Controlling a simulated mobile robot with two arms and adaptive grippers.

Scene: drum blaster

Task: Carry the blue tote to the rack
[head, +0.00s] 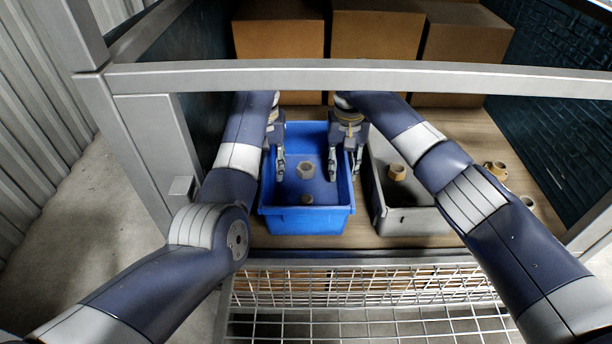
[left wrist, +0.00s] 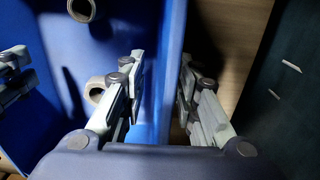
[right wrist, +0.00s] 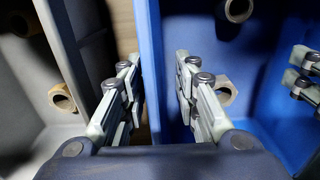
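The blue tote (head: 307,222) stands on a wooden surface and holds a grey nut-like ring (head: 306,170) and a smaller tan ring (head: 307,199). My left gripper (head: 273,163) is open at the tote's left wall. In the left wrist view its fingers (left wrist: 160,85) straddle that wall, one inside and one outside, with gaps showing. My right gripper (head: 345,168) is open at the right wall. In the right wrist view its fingers (right wrist: 158,88) straddle the wall, also with gaps. I cannot tell which structure is the rack.
A grey bin (head: 408,222) with a tan ring (head: 397,172) stands close on the right. Cardboard boxes (head: 375,38) line the back. A metal bar (head: 350,76) crosses above my arms. Wire mesh (head: 360,288) lies in front. Loose rings (head: 496,170) lie at right.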

